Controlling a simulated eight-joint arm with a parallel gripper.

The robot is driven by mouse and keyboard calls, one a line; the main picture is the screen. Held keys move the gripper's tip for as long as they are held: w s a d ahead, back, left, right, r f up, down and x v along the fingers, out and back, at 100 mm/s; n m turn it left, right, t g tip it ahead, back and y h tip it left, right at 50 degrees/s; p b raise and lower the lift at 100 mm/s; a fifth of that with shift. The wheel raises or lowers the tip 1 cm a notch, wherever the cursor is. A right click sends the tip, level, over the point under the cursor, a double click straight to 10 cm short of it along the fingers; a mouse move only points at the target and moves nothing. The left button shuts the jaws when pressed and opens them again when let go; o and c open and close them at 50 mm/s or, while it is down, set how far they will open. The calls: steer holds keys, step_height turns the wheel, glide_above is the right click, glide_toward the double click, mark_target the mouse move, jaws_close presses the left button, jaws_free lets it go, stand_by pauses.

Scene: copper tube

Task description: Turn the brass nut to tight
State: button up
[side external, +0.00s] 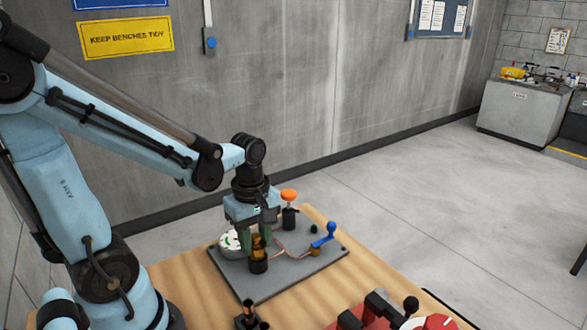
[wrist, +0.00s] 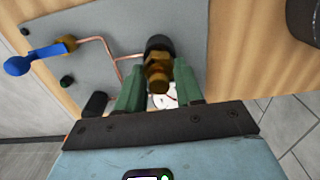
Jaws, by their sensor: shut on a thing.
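The brass nut (side external: 257,242) sits on a dark round fitting on the grey plate (side external: 285,278). In the wrist view the brass nut (wrist: 158,72) shows between the two green fingers, with the black fitting (wrist: 160,44) beyond it. My gripper (side external: 258,246) points down over the fitting and is shut on the nut. In the wrist view my gripper (wrist: 158,88) has a finger at each side of the nut. The fingers hide part of the nut's sides.
A blue lever valve (side external: 325,236) and an orange knob on a black post (side external: 289,208) stand on the plate. Thin copper tubes (side external: 291,250) cross the plate. Red and black tools (side external: 385,312) lie at the front right.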

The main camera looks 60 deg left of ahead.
steer(key=shift+m, duration=0.3)
steer(key=m, duration=0.6)
steer(key=shift+w, duration=0.1)
steer(key=m, duration=0.7)
steer(key=shift+m, duration=0.3)
steer(key=m, duration=0.3)
steer(key=shift+w+d+m, duration=0.1)
steer(key=shift+d+m, duration=0.05)
steer(key=shift+m, duration=0.15)
steer(key=m, duration=0.3)
steer(key=shift+m, duration=0.3)
steer(key=m, duration=0.3)
steer(key=shift+d+m, duration=0.1)
steer(key=shift+m, duration=2)
